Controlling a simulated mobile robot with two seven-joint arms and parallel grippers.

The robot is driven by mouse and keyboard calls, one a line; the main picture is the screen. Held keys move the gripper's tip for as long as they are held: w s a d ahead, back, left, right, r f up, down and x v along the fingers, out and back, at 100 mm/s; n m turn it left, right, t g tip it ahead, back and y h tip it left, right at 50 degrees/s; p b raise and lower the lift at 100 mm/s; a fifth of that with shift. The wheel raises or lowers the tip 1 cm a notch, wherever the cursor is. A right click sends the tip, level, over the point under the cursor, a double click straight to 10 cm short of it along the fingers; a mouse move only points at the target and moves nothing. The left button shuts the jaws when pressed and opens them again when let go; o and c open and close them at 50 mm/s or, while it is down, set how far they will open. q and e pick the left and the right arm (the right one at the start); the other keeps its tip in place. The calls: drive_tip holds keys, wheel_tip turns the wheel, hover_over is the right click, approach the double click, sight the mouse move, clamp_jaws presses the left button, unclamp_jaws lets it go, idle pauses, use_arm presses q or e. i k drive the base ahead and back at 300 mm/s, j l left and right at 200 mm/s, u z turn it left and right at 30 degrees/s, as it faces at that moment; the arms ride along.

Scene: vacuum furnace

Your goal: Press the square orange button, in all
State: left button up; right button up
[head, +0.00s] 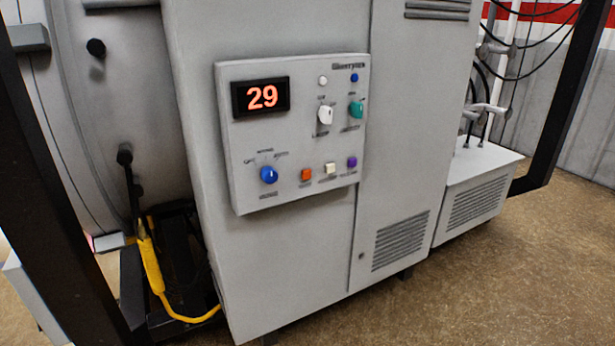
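The square orange button (306,174) is on the lower part of a grey control panel (290,215) fixed to the furnace cabinet. It sits between a blue round knob (268,175) on its left and a square cream button (330,168) on its right. Whether the button is pressed in cannot be told. Neither of my grippers is in the head view, and nothing covers the panel.
The panel also has a purple button (352,161), a white knob (325,115) and a teal knob (355,110). Dark posts stand at left (60,200) and right (568,90). A yellow cable (152,265) hangs at lower left. Brown floor (480,290) is clear in front.

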sight(306, 174)
drive_tip(key=i+j+z, duration=0.35)
drive_tip(key=j, duration=0.3)
drive_tip(key=i+j+z, duration=0.35)
drive_tip(key=j, duration=0.4)
drive_tip(key=i+j+z, duration=0.15)
drive_tip(key=j, duration=0.25)
drive_tip(key=i+j+z, duration=0.15)
drive_tip(key=j, duration=0.3)
